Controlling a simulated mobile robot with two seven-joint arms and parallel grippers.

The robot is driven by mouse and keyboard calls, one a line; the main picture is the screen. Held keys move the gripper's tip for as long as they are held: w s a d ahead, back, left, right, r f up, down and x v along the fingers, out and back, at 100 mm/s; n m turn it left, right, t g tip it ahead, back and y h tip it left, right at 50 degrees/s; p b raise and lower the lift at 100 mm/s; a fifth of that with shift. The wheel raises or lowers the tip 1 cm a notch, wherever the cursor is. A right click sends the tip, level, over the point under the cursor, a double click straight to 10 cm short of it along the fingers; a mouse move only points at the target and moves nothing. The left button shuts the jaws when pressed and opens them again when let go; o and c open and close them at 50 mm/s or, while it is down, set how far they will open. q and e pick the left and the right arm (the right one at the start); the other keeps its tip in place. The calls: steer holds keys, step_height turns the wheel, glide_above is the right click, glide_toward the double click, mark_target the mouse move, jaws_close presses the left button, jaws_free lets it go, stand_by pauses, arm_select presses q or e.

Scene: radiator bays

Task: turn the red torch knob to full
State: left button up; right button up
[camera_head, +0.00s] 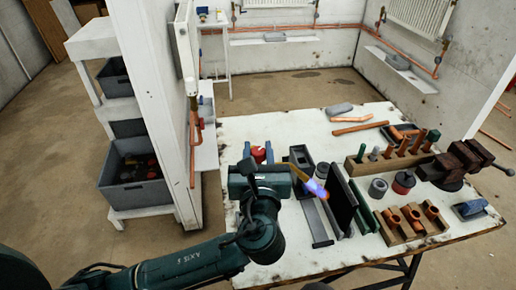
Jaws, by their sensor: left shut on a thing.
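The red torch knob (259,156) shows at the left part of the white workbench. My left gripper (258,150) has a finger on either side of it and is shut on it. The gripper body and wrist hide what lies just below the knob. A brass torch tube (295,170) slopes down to the right from behind the gripper. A blue-violet flame (316,188) burns at its end. How the knob joins the torch is hidden. My right gripper is not in view.
The workbench (265,125) carries a dark upright plate (341,204), wooden racks with copper fittings (408,222), a red tin (403,182) and a dark vice (455,164). A white partition (160,110) stands close left, beside a shelf with grey bins (135,180). The bench's back left is clear.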

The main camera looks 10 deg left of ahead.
arm_select(q)
steer(key=shift+n+y, duration=0.4)
steer(key=shift+y, duration=0.2)
steer(key=o, duration=0.9)
steer(key=shift+o, duration=0.2)
